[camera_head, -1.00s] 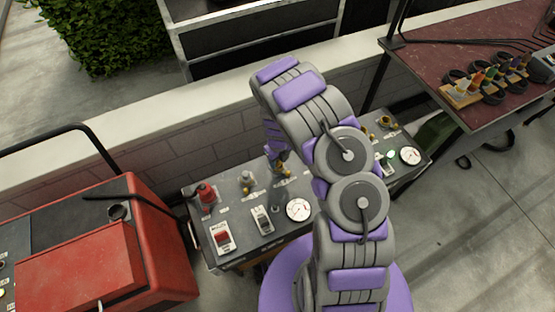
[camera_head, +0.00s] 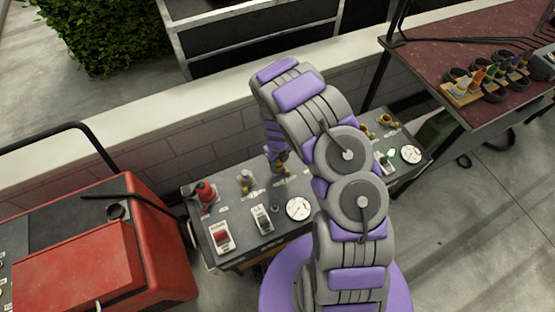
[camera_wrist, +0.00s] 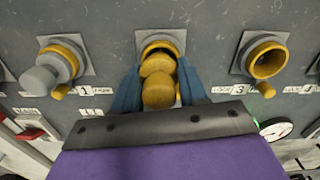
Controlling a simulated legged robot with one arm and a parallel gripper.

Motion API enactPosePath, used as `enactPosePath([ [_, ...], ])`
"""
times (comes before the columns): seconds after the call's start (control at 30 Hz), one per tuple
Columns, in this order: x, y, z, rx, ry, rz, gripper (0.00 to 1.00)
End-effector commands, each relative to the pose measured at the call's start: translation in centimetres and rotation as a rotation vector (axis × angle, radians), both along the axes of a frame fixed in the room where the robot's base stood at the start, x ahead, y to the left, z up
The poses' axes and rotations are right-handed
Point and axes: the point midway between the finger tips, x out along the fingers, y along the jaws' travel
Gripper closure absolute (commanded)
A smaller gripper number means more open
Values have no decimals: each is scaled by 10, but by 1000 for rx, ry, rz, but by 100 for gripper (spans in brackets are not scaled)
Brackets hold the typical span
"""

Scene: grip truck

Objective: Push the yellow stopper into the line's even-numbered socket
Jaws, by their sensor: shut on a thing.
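The yellow stopper (camera_wrist: 158,83) is in the middle of the wrist view, between the two blue fingers of my gripper (camera_wrist: 158,92). My gripper is shut on it. The stopper lines up with the middle socket (camera_wrist: 161,42), a yellow-rimmed opening on a grey square plate, and its far end is at the opening. How deep it sits is hidden. The tag beside this socket is mostly covered by a finger. The left socket (camera_wrist: 70,56), beside tag 1, holds a grey plug. The right socket (camera_wrist: 266,57), beside tag 3, is empty. In the head view my gripper (camera_head: 279,167) is over the panel.
The grey panel (camera_head: 238,226) carries a red knob (camera_head: 205,192), switches and a white gauge (camera_head: 298,208). A red machine (camera_head: 80,270) stands at the left. A dark red table (camera_head: 455,50) at the right holds a rack of several coloured stoppers (camera_head: 465,92). A low wall runs behind the panel.

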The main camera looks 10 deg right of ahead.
Motion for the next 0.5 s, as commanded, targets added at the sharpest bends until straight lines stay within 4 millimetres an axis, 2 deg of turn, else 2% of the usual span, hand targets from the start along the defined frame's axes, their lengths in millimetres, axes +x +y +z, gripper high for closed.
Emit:
enactPosePath([
  [0.43, 0, 0, -8, 0, 0, 0, 88],
  [0.47, 0, 0, -8, 0, 0, 0, 56],
  [0.5, 0, 0, -8, 0, 0, 0, 52],
])
